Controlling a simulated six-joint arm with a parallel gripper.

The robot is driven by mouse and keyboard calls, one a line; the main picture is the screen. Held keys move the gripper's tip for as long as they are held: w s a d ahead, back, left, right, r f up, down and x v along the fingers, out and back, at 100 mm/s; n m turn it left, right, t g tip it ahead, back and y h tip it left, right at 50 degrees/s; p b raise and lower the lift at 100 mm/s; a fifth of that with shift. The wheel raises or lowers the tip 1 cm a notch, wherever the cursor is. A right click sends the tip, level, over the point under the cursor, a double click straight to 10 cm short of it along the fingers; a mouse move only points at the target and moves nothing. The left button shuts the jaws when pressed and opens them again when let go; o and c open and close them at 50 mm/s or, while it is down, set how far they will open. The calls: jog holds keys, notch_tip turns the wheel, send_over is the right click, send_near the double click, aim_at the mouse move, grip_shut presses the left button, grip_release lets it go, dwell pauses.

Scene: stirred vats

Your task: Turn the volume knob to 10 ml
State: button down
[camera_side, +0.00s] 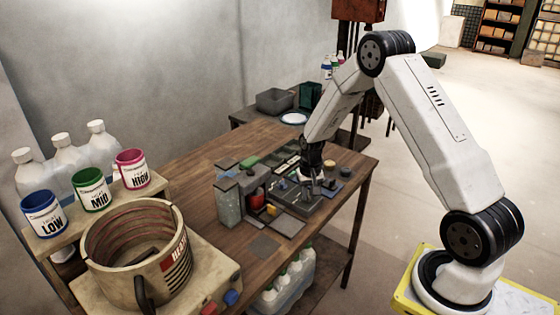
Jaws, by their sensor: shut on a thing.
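My gripper (316,182) points down over a dark grey control panel (290,203) on the wooden workbench. Its fingers are shut on a small knob-like part at the panel's top, which they mostly hide. I take it to be the volume knob, but its markings and setting are too small to read. Another small dark part (283,184) shows on the panel just left of the fingers.
A grey unit with a red part (257,201) stands left of the panel. A large beige vat (139,285) and LOW, MID and HIGH cups, the MID cup (91,190) among them, stand at the left.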

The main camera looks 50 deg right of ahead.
jog(key=n, duration=0.4)
jog(key=shift+s+d+n, duration=0.1)
jog(key=shift+s+n, duration=0.05)
jog(key=shift+n, duration=0.15)
jog(key=n, duration=0.5)
jog(key=shift+d, duration=0.2)
jog(key=n, duration=0.5)
jog(key=shift+d+n, duration=0.2)
jog(key=shift+n, duration=0.2)
jog(key=shift+w+d+n, duration=0.1)
jog(key=shift+n, duration=1.05)
jog(key=shift+w+d+n, duration=0.1)
jog(key=shift+n, duration=1.05)
jog(key=c, duration=0.6)
grip_release()
jog(key=shift+c, duration=0.2)
jog(key=shift+r, duration=0.15)
